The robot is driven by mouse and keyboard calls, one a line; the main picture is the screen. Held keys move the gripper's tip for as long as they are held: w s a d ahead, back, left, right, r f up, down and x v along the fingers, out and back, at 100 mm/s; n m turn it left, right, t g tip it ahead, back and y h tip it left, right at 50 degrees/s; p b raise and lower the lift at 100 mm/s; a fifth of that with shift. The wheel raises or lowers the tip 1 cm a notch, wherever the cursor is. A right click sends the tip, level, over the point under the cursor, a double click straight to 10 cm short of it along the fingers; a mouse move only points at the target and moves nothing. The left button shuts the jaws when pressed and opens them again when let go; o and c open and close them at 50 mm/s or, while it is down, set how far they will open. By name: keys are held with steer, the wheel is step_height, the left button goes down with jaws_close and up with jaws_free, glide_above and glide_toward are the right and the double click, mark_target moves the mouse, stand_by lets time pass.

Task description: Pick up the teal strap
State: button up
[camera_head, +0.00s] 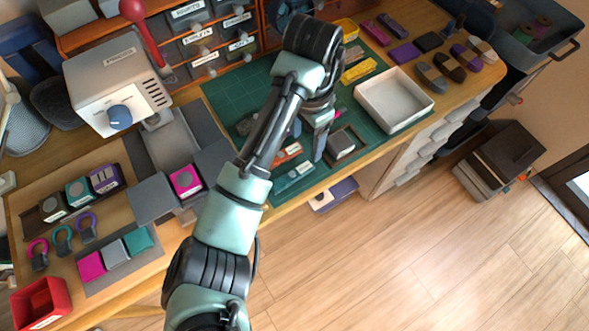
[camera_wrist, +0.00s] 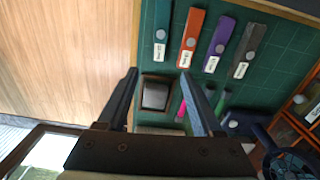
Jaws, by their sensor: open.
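The teal strap (camera_head: 294,179) lies flat on the green cutting mat (camera_head: 232,92) near the table's front edge. It also shows in the wrist view (camera_wrist: 163,22), with a pale round dot and a white label. An orange strap (camera_wrist: 191,38), a purple strap (camera_wrist: 219,46) and a grey strap (camera_wrist: 248,50) lie in a row beside it. My gripper (camera_wrist: 158,74) is open and empty, its fingers apart. It also shows in the head view (camera_head: 320,150), to the right of the teal strap and apart from it. My arm hides part of the mat.
A small dark tray with a grey block (camera_wrist: 155,96) sits close by my fingers. A white tray (camera_head: 428,105) stands at the mat's right end. Drawers (camera_head: 200,38) line the back. The table's front edge is near the teal strap.

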glide_above(302, 169)
steer(key=f, duration=0.5)
steer(key=shift+w+d, duration=0.25)
steer(key=shift+w, duration=0.05)
steer(key=shift+s+a+f+b, duration=0.15)
steer(key=shift+f+b, duration=0.05)
steer(key=shift+f, duration=1.15)
steer(key=shift+s+a+f+b, duration=0.1)
steer(key=shift+s+f+b, duration=0.1)
steer(key=shift+f, duration=1.1)
jaws_close()
